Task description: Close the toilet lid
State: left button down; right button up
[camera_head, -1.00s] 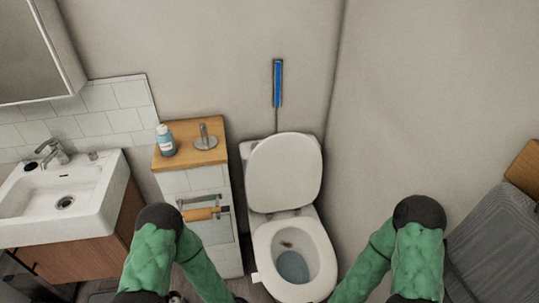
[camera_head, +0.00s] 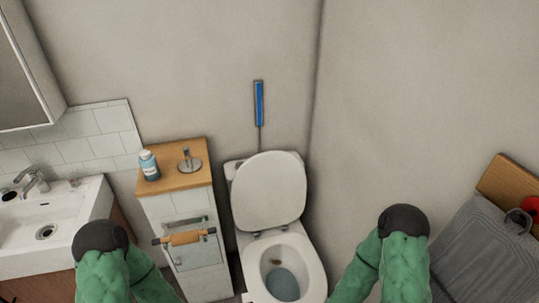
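The white toilet lid (camera_head: 269,191) stands raised, leaning back against the tank at the rear of the toilet. The white toilet bowl (camera_head: 284,268) is open below it, with water visible inside and its front edge cut off by the bottom of the view. My green left arm enters at the lower left and my green right arm at the lower right of the bowl. Both arms run out of the bottom of the view, so neither gripper shows. No contact with the lid is visible.
A narrow cabinet (camera_head: 190,232) with a wooden top stands left of the toilet, carrying a blue bottle (camera_head: 149,166). A sink (camera_head: 50,222) is farther left. A grey cloth (camera_head: 490,255) lies at right.

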aim_at(268, 190)
jog(key=i+u, duration=0.25)
jog(key=u, duration=0.25)
jog(key=i+l+u, duration=0.1)
jog(key=u, duration=0.35)
jog(key=i+l, duration=0.05)
jog(key=i, duration=0.05)
